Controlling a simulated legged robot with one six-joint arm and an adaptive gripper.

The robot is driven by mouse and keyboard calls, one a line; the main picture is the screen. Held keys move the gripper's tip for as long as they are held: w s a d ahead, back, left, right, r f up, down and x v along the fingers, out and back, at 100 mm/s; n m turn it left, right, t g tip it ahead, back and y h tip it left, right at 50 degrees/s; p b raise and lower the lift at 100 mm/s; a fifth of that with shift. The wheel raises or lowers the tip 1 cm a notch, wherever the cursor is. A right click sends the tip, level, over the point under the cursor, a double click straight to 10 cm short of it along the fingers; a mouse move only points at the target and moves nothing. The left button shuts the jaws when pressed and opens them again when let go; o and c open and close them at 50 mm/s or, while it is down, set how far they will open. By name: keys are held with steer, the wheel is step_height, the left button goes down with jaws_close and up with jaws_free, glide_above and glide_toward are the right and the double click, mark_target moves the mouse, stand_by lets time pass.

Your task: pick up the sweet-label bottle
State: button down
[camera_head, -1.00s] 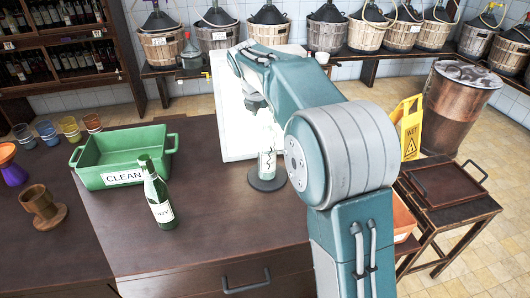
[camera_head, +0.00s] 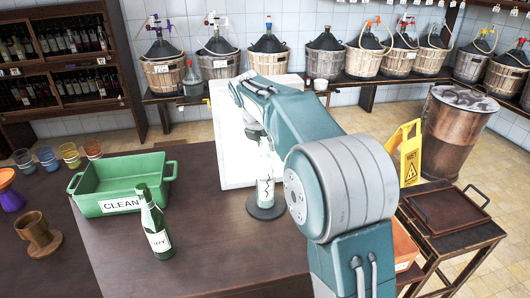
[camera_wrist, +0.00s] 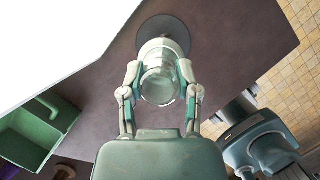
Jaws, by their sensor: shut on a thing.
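A clear bottle with a pale label and a dark squiggle (camera_head: 265,191) stands upright on a round dark disc (camera_head: 252,211) on the counter. I cannot read a word on its label. My gripper (camera_wrist: 159,80) is shut on this bottle, with one finger on each side of it in the wrist view. There the bottle (camera_wrist: 160,88) is seen from above, over the disc (camera_wrist: 182,30). In the head view my arm hides part of the gripper. A green bottle (camera_head: 154,222) with a white label stands apart to the left; its lettering is small.
A green tub (camera_head: 120,205) marked "CLEAN" and a wooden cup (camera_head: 38,236) stand to the left. A white board (camera_head: 232,150) stands behind the held bottle. A yellow wet sign (camera_head: 408,155) and a side table (camera_head: 440,215) are right. Counter in front is clear.

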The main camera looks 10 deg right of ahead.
steer(key=shift+r, duration=0.45)
steer(key=s+d+r, duration=0.1)
steer(key=s+r, duration=1)
steer(key=s, duration=0.3)
steer(key=shift+r, duration=0.4)
steer(key=shift+s, duration=0.1)
